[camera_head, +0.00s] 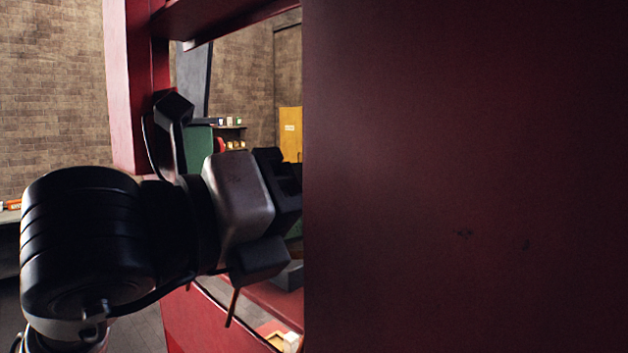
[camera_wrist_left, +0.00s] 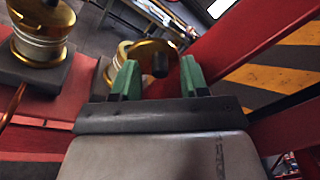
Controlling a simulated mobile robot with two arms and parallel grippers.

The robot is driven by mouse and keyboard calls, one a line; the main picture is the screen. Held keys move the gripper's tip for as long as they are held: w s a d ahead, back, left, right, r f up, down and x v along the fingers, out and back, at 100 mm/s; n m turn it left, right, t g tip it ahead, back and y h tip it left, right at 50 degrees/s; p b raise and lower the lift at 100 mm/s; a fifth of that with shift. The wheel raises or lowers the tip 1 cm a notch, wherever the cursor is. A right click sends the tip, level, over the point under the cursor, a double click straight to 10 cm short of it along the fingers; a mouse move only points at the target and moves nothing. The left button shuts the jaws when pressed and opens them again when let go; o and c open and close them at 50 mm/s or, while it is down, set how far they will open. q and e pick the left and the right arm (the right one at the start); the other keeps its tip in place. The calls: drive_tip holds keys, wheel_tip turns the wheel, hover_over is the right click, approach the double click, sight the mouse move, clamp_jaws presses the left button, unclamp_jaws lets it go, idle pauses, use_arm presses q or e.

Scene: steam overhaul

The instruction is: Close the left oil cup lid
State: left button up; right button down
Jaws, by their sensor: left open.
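My left gripper (camera_wrist_left: 159,78) is open in the left wrist view, its two green fingertips spread apart. A round brass lid (camera_wrist_left: 150,52) with a dark knob (camera_wrist_left: 160,64) shows between and beyond the fingertips, tilted with its knob towards the camera. Beside it, partly hidden by the left finger, is a brass and pale oil cup (camera_wrist_left: 113,69). I cannot tell whether the fingers touch the lid. Another oil cup (camera_wrist_left: 40,45), with a brass top, stands at the upper left on a dark block. In the head view my left gripper (camera_head: 277,190) reaches behind a red panel; its fingertips are hidden.
The large dark red panel (camera_head: 465,170) fills the right of the head view. A red upright (camera_head: 128,90) stands behind my left arm. In the wrist view, a red beam (camera_wrist_left: 250,40) and a yellow-black striped surface (camera_wrist_left: 275,76) lie to the right.

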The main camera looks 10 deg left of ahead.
use_arm(q)
drive_tip(key=shift+w+d, duration=0.15)
drive_tip(key=shift+c, duration=0.3)
clamp_jaws()
